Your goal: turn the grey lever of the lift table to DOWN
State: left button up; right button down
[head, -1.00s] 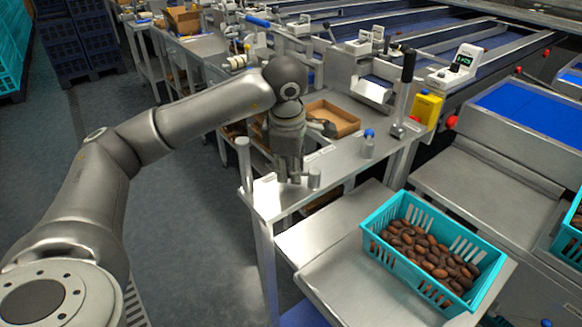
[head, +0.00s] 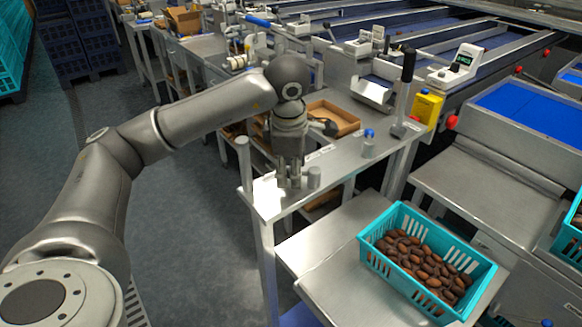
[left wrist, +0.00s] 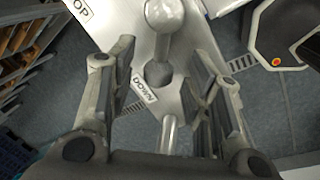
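My left gripper (head: 290,183) is low over the near corner of the metal bench (head: 335,168), pointing down, beside a short grey post (head: 314,177). In the left wrist view its two fingers (left wrist: 165,85) are apart, with nothing gripped between them. Between and beyond them are a grey hub (left wrist: 159,74) and a grey ball-ended piece (left wrist: 165,14), apparently the lever; I cannot tell its exact setting. A DOWN label (left wrist: 144,88) lies beside the hub, and a label ending in "OP" (left wrist: 80,9) is at the upper left. My right gripper is out of view.
A turquoise crate (head: 375,262) of dates stands on a metal platform (head: 325,245) in front of the bench. A taller grey post (head: 244,165) rises at the bench's left corner. A black-gripped handle (head: 405,85) and a cardboard tray (head: 340,112) are farther back.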

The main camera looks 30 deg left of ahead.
pick_arm(q)
notch_tip(320, 180, up, 12)
jog(key=s, duration=0.2)
jog(key=shift+d, duration=0.45)
jog(key=shift+f, duration=0.15)
dwell(0.3)
